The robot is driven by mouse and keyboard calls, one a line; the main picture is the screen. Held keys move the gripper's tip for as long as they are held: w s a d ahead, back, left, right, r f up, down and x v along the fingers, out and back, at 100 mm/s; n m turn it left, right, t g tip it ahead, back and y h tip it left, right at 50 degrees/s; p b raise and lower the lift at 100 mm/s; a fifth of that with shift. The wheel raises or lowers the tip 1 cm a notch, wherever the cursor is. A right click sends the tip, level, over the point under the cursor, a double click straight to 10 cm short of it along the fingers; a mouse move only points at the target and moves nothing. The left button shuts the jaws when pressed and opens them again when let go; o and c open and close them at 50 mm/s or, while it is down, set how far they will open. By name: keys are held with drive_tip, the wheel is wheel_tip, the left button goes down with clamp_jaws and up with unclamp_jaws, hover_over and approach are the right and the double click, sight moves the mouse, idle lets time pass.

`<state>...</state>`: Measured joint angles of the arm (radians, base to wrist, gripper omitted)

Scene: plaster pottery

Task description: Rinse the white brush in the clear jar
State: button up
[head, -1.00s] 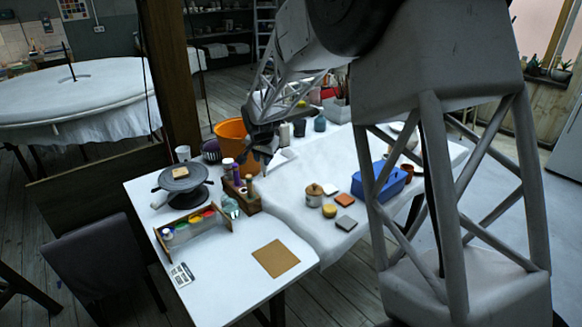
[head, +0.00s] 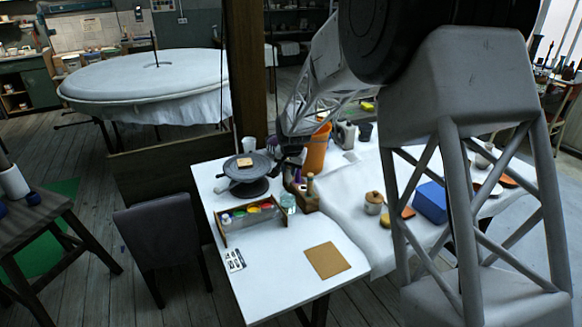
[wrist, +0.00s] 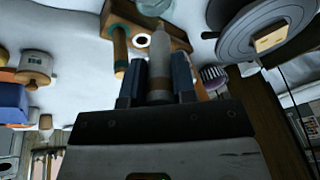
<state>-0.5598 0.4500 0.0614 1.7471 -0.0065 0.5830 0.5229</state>
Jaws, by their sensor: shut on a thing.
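In the wrist view my gripper (wrist: 158,82) is shut on the white brush (wrist: 160,48), which points away from the palm between the two fingers. In the head view my gripper (head: 290,160) hangs above the back of the near table, just behind the wooden holder (head: 306,200); the brush cannot be made out there. The clear jar (head: 288,203) stands on the white table between the holder and the paint rack. The holder also shows in the wrist view (wrist: 178,40), under the brush, with a round hole and another handle in it.
A grey turntable (head: 248,172) bearing a tan block stands left of the holder. A paint rack (head: 252,222) is in front. An orange bucket (head: 317,150) stands behind the holder. A brown board (head: 327,260) lies at the front. Lidded pot (head: 374,203) and blue box (head: 431,202) are to the right.

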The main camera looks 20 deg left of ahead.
drive_tip(key=shift+f, duration=0.2)
hover_over(288, 202)
wheel_tip(288, 202, down, 7)
drive_tip(key=shift+d, duration=0.35)
idle(0.9)
drive_tip(key=shift+f, duration=0.1)
drive_tip(key=shift+s+d, duration=0.1)
idle(0.4)
